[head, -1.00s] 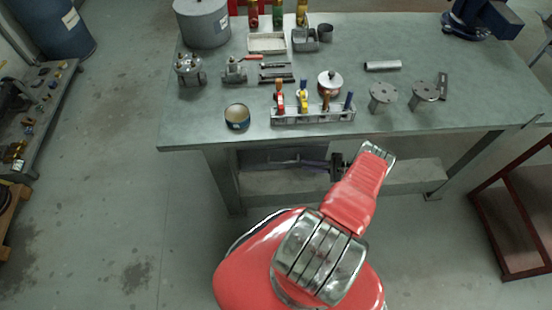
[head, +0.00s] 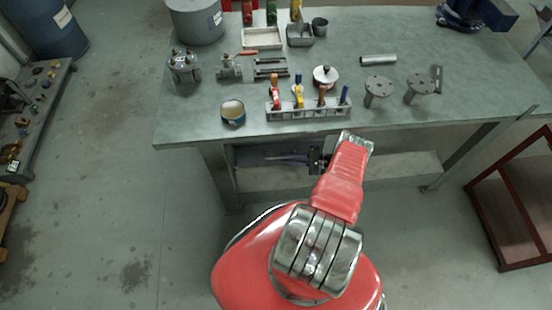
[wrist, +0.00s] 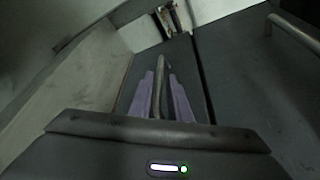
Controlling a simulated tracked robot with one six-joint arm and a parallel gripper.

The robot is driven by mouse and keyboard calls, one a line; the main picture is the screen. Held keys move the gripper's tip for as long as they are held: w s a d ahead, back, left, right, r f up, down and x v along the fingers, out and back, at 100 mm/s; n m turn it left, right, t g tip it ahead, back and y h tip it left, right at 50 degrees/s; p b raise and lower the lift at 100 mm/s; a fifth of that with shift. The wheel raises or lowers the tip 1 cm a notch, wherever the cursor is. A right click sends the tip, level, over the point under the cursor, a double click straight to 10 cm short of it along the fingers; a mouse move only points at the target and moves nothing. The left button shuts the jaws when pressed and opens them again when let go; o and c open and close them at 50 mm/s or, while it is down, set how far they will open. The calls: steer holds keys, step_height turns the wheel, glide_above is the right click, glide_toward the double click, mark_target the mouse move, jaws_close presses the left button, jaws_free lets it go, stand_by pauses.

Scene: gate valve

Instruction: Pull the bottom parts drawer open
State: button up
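The bottom parts drawer (wrist: 190,75) shows in the wrist view as a dark panel beside a pale surface, with a dark seam on its right. Its bar handle (wrist: 161,75) stands out near the middle. My gripper (wrist: 164,92) has two purple fingers, spread apart, one on each side of the handle; I cannot tell whether they touch it. In the head view my gripper (head: 284,158) is small and shadowed under the bench, left of my red arm. The drawer fronts are mostly hidden there by the bench top and shadow.
Another drawer handle (wrist: 294,32) is at the upper right of the wrist view. The bench (head: 200,110) overhangs my gripper. A rack of tools (head: 310,112) and a small tin (head: 233,112) are near its front edge. A dark red frame (head: 500,215) stands at the right.

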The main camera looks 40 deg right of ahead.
mark_target(277, 158)
steer(key=shift+x, duration=3)
steer(key=shift+c, duration=0.4)
jaws_close()
steer(key=shift+a, duration=0.25)
steer(key=shift+d, duration=0.1)
steer(key=shift+s, duration=0.2)
